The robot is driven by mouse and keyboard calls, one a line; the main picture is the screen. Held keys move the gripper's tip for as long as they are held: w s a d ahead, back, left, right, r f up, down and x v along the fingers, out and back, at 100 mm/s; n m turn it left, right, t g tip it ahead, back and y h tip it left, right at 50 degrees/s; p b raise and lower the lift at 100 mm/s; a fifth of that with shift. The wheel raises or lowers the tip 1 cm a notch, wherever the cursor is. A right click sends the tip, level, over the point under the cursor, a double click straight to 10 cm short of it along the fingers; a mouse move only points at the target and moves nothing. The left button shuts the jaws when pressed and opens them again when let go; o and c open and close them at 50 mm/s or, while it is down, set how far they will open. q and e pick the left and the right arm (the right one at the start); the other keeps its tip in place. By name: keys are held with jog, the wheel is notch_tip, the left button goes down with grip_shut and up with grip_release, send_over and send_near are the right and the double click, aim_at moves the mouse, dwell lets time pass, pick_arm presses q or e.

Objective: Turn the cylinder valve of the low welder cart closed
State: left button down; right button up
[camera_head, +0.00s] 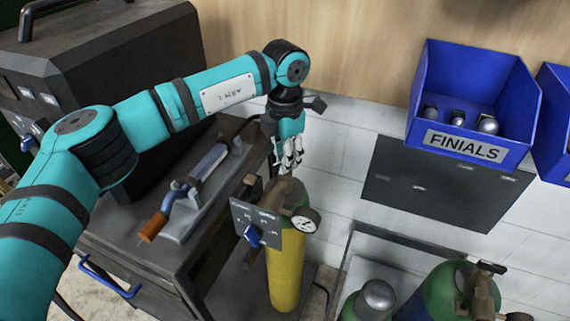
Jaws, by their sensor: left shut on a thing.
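The low welder cart (180,262) is dark grey and stands at the left and centre. A gas cylinder (285,268), yellow with a green shoulder, stands upright at its right end. A round white gauge (306,221) sits at the cylinder's top, by the brass-brown cylinder valve (291,193). My left gripper (287,168) points down from above and is shut on the top of the valve. Its fingers hide the part they hold, so how far the valve is turned cannot be told. My right gripper is not in view.
A small panel with a blue knob (252,236) stands just left of the valve. A torch-like tool with an orange end (153,227) lies on the cart. A blue FINIALS bin (470,100) hangs on the wall. More cylinders (440,290) stand at lower right.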

pick_arm(q)
jog(key=m+b, duration=0.1)
jog(key=m, duration=0.4)
jog(key=shift+m+b, duration=0.3)
jog(key=shift+b, duration=0.05)
jog(key=m, duration=0.3)
jog(key=shift+r+m+b, duration=0.1)
jog(key=shift+m+b, duration=0.25)
jog(key=shift+m, duration=1.05)
jog(key=c, duration=1.3)
grip_release()
jog(key=shift+c, duration=0.2)
notch_tip(320, 180, up, 12)
